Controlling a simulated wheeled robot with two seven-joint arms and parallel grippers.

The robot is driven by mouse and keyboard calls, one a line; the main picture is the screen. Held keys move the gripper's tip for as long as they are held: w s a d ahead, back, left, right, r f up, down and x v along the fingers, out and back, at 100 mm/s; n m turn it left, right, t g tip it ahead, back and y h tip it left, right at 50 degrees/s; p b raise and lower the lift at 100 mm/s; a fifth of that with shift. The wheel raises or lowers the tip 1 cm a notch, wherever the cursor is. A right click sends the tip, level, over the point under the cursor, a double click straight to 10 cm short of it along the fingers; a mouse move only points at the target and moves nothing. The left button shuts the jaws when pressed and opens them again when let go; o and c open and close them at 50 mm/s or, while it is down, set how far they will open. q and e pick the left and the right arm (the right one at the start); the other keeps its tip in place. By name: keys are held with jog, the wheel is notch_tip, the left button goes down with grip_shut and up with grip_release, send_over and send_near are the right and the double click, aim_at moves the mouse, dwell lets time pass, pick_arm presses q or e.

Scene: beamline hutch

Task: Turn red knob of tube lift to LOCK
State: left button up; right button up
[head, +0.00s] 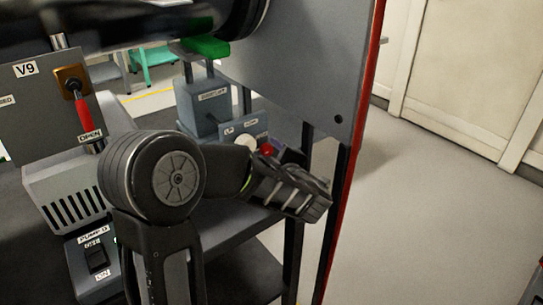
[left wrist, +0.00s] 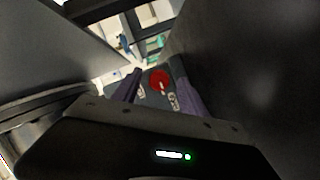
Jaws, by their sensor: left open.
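The red knob (head: 267,150) sits on the grey-blue control panel (head: 229,131) of the tube lift, next to a white round knob (head: 245,142). My left gripper (head: 278,156) is close to the red knob and partly hides it in the head view. In the left wrist view the red knob (left wrist: 160,79) shows between the two open purple fingers (left wrist: 158,74), with a gap on both sides. A pale mark shows on the knob. White labels (left wrist: 174,102) lie beside it, too small to read, so its setting cannot be told. My right gripper is not in view.
A grey labelled box (head: 206,107) stands behind the panel. A large grey plate (head: 305,60) with a red edge rises above and right of the gripper. The V9 panel (head: 30,95) with a red OPEN handle and a pump switch box (head: 93,265) are left. Open floor lies right.

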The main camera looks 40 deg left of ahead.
pick_arm(q)
jog(key=shift+c, duration=0.3)
grip_shut()
dwell(0.3)
